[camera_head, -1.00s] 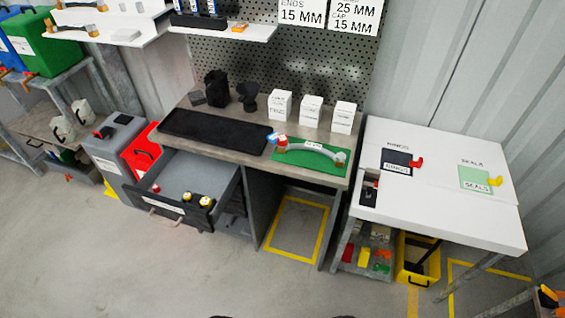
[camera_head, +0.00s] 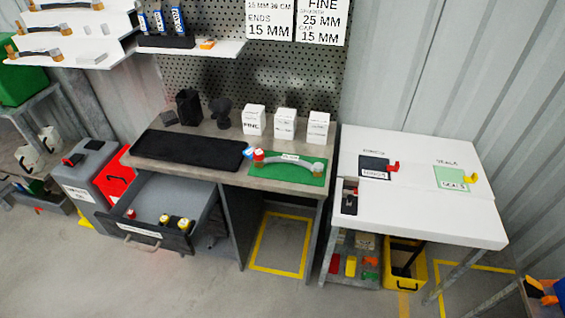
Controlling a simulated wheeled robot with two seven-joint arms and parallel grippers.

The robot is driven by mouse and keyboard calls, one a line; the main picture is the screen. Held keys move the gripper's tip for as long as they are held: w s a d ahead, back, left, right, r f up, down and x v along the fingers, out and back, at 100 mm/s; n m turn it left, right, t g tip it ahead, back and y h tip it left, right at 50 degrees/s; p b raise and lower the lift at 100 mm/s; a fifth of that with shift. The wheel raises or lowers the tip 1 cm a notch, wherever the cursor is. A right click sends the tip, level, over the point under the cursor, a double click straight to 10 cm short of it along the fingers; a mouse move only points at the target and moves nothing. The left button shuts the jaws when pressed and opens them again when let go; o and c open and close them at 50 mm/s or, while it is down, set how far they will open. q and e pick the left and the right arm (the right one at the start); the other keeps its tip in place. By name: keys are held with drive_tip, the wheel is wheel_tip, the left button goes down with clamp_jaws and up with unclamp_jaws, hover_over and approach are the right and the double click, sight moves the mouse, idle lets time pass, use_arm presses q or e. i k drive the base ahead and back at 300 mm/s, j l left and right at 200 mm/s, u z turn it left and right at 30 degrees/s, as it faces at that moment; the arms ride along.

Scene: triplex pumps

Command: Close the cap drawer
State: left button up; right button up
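The cap drawer (camera_head: 152,236) hangs open under the left part of the workbench (camera_head: 205,178). It is pulled out toward the front left, with a handle and a white label on its front. Neither of my grippers shows in the head view.
A red bin (camera_head: 116,178) and a grey bin (camera_head: 88,170) stand left of the drawer. A white table (camera_head: 415,210) stands at the right. The floor (camera_head: 190,285) before the drawer is clear. A green mat (camera_head: 288,174) holds a curved hose.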

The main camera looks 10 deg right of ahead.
sight(152, 195)
drive_tip(key=u, duration=1.1)
